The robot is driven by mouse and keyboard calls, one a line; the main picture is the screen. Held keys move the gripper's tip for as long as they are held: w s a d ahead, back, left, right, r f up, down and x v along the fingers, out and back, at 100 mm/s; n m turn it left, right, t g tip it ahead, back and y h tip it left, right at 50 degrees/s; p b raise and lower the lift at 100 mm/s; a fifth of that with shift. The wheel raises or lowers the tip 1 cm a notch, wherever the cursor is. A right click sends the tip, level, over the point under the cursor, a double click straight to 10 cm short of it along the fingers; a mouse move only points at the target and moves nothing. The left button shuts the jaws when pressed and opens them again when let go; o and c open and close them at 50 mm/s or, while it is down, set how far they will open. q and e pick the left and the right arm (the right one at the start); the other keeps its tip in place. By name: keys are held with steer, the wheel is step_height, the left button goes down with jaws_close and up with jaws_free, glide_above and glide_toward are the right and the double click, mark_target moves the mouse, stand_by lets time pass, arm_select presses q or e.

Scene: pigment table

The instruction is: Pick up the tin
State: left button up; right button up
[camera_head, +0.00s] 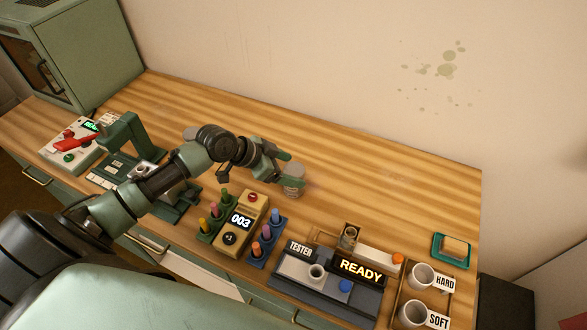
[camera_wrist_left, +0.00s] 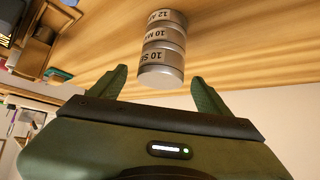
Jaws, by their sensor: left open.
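The tin (camera_wrist_left: 163,50) is a grey metal cylinder that looks like stacked sections with labels, such as "10" and "12". In the left wrist view it stands ahead of my left gripper (camera_wrist_left: 160,88), in line with the gap between the two green fingers. The fingers are apart with nothing between them. In the head view the tin (camera_head: 293,190) stands on the wooden table, partly hidden by my left gripper (camera_head: 287,178), which is right at it. Whether they touch cannot be told. My right gripper is not in view.
In front stand a counter reading "003" (camera_head: 241,222), racks of coloured pegs (camera_head: 268,240), and a tester marked "READY" (camera_head: 361,270). Cups marked "HARD" (camera_head: 421,277) and "SOFT" (camera_head: 413,313) stand at the right. A green cabinet (camera_head: 85,50) is at the back left. The table behind the tin is clear.

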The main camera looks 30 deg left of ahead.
arm_select(q)
steer(key=shift+x, duration=1)
steer(key=shift+r, duration=0.15)
steer(key=c, duration=1.5)
steer(key=shift+r, duration=0.1)
